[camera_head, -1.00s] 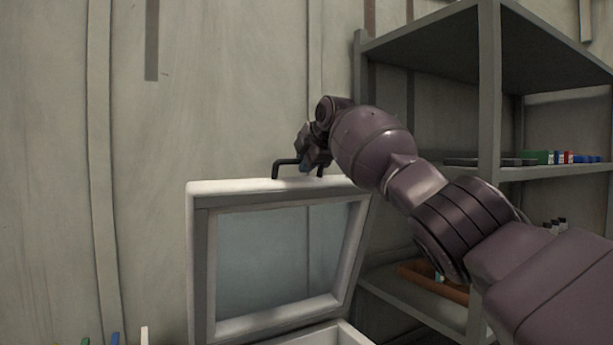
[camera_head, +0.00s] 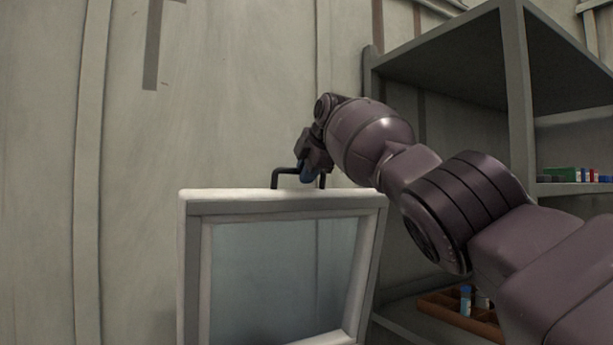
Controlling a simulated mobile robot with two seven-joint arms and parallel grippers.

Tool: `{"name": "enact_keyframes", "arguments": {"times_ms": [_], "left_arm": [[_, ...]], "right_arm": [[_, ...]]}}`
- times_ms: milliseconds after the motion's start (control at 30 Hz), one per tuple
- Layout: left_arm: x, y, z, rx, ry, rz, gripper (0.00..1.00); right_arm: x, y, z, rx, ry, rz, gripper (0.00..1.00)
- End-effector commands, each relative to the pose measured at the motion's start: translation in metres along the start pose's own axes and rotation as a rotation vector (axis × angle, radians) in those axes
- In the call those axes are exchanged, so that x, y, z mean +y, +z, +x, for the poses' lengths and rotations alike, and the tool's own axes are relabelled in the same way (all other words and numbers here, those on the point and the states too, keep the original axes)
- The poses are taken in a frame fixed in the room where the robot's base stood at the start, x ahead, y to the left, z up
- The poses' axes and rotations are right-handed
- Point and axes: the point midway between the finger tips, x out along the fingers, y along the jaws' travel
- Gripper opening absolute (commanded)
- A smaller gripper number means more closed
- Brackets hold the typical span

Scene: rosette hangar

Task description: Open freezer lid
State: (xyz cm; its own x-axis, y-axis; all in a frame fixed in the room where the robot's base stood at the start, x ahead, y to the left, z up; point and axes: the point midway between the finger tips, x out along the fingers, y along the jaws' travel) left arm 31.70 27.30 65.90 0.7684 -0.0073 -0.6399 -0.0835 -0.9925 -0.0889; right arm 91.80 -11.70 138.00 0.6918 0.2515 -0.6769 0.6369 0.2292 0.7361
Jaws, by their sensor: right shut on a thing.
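The freezer lid (camera_head: 196,270) is a white frame around a glass pane. It stands raised, close to upright, in the lower middle of the head view. Its black bar handle (camera_head: 284,173) is on the top edge. My right gripper (camera_head: 309,174) is at the right part of the handle, shut on it. The freezer body is out of frame below. My left gripper is not in view.
A grey metal shelf unit (camera_head: 521,90) stands to the right, behind my right arm. It holds small coloured boxes (camera_head: 572,175) and, lower down, a brown divided tray (camera_head: 440,305) with small bottles. A plain panelled wall (camera_head: 240,80) is behind the lid.

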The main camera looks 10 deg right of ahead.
Motion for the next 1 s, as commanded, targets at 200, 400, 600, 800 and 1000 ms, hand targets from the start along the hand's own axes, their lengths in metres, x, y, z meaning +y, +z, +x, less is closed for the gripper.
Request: {"name": "enact_keyframes", "arguments": {"times_ms": [200, 400, 600, 800, 1000], "left_arm": [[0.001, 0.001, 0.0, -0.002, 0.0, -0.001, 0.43], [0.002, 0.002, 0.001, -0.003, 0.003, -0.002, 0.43], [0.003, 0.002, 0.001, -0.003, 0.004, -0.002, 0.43], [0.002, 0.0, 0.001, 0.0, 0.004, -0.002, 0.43], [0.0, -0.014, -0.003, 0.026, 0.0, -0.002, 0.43]], "right_arm": [[0.0, 0.0, 0.0, 0.0, -0.001, 0.005, 0.0], [0.0, 0.001, 0.0, 0.0, -0.001, 0.005, 0.28], [0.0, 0.0, 0.0, 0.0, -0.001, 0.003, 0.41], [0.0, 0.0, -0.001, 0.0, 0.0, 0.001, 0.41], [0.004, -0.001, -0.018, -0.002, 0.007, 0.0, 0.41]]}}
